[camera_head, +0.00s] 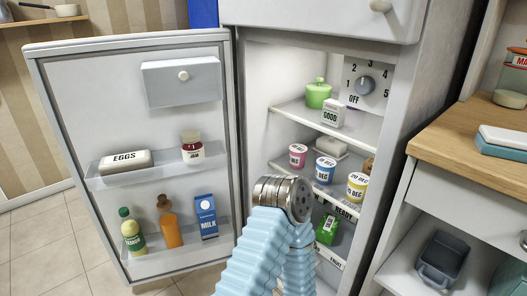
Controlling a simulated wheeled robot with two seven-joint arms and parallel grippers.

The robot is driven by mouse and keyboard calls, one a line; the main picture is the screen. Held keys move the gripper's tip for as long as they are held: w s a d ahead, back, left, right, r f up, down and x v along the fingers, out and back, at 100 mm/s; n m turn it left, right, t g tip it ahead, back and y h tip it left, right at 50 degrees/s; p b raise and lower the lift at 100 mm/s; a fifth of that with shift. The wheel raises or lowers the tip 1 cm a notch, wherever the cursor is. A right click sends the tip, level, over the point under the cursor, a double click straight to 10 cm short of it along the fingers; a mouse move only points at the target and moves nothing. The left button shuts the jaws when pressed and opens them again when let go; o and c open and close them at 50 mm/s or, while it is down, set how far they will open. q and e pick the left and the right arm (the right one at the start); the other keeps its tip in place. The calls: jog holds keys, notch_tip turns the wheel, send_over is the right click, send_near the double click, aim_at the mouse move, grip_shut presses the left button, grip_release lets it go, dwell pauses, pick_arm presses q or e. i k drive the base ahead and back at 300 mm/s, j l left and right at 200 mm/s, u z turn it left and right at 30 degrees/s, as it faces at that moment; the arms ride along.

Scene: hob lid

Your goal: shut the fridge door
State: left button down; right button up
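The fridge door (140,213) stands wide open to the left, its inner side facing me. Its hinge side is beside the left edge of the fridge body (405,105), and its free edge is at the far left. The lit fridge interior (262,80) is exposed. A light blue ribbed arm (252,255) of mine, with a metal joint, rises from the bottom centre in front of the opening and hides part of the lower shelves. I cannot tell whether it touches anything. Neither gripper's fingers show.
The door holds an egg box (125,160), a jam jar (192,148), a milk carton (206,216) and two bottles. Shelves hold several pots and a green container (318,94). A wooden-topped counter (460,128) stands close at right. Tiled floor (40,245) shows left of the door.

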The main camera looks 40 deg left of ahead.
aim_at(100, 97)
jog(key=k+j+u, duration=0.1)
jog(key=j+u, duration=0.7)
jog(key=k+j, duration=0.1)
jog(key=j, duration=0.75)
jog(key=j+u, duration=0.1)
jog(key=j, duration=0.75)
jog(key=j+z, duration=0.2)
jog(key=j, duration=0.25)
jog(key=j+z, duration=0.15)
jog(key=j, duration=0.35)
jog(key=j+z, duration=0.2)
jog(key=j, duration=0.25)
jog(key=k+j+z, duration=0.15)
jog(key=j, duration=0.3)
jog(key=j+z, duration=0.2)
jog(key=j, duration=0.3)
jog(key=k+j+z, duration=0.15)
jog(key=j, duration=0.25)
